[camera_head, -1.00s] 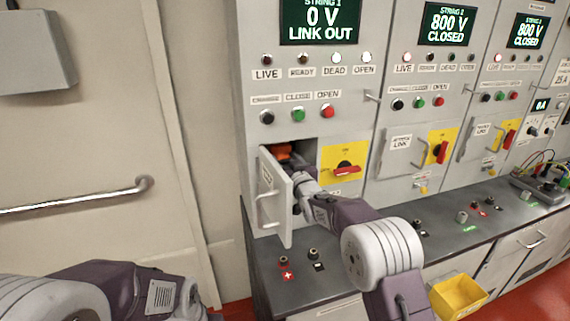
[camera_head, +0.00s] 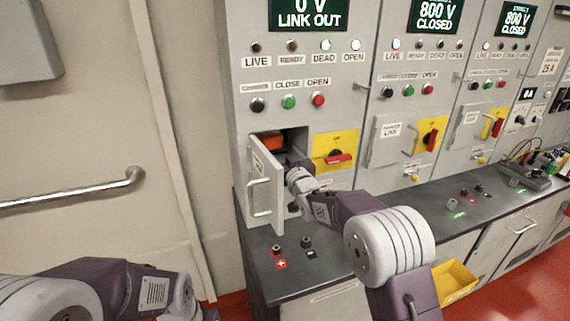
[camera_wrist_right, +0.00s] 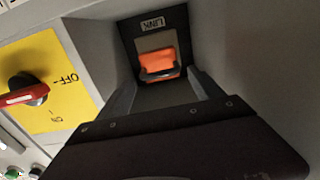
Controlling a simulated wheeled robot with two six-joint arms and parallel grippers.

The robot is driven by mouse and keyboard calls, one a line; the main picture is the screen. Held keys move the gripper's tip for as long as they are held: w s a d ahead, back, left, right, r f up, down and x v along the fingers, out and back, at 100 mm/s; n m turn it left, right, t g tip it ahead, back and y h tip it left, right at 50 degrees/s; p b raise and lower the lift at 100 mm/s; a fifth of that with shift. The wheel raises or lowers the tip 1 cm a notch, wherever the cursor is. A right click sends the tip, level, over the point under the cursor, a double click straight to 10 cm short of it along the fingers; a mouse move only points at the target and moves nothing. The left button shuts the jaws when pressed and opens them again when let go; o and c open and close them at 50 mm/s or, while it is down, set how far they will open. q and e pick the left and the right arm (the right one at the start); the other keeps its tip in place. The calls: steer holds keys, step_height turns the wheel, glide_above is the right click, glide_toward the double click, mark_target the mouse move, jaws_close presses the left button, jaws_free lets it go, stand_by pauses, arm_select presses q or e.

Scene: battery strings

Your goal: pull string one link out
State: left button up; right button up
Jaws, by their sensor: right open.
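String one's cabinet has an open link door (camera_head: 264,188), and its display (camera_head: 308,14) reads 0 V LINK OUT. The orange link (camera_head: 273,141) shows inside the recess behind the door. In the right wrist view the link (camera_wrist_right: 157,62) is by the recess's back plate, under a LINK label; I cannot tell whether it is fully seated. My right gripper (camera_head: 294,163) reaches in at the recess, its tips partly hidden. In the wrist view my right gripper (camera_wrist_right: 165,90) is open, with the link visible between and beyond its fingers.
A yellow switch panel with a red handle (camera_head: 340,158) is close right of the recess; it reads OFF in the wrist view. Other cabinets' closed link doors (camera_head: 392,143) are farther right. Terminals (camera_head: 277,250) stand on the dark counter (camera_head: 295,283) below.

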steer(key=b+v, duration=0.1)
steer(key=v, duration=0.5)
steer(key=shift+r, duration=0.1)
steer(key=d+r+p, duration=0.2)
steer(key=d+r, duration=0.2)
steer(key=s+d+f+m+g+h+p, duration=0.1)
steer(key=s+d+f+m+g+h, duration=0.25)
steer(key=s+d+f, duration=0.4)
steer(key=s+d+f+g, duration=0.1)
steer(key=s+f+g, duration=0.3)
steer(key=s, duration=0.5)
steer(key=s+d+f+g+h, duration=0.1)
steer(key=s+f+g, duration=0.3)
steer(key=s+f, duration=0.4)
steer(key=s+d+f+g+h+p, duration=0.1)
steer(key=s+f+g, duration=0.3)
steer(key=s+f, duration=0.3)
steer(key=s, duration=0.4)
steer(key=shift+d, duration=0.3)
steer(key=shift+w+g, duration=0.1)
steer(key=shift+g, duration=0.15)
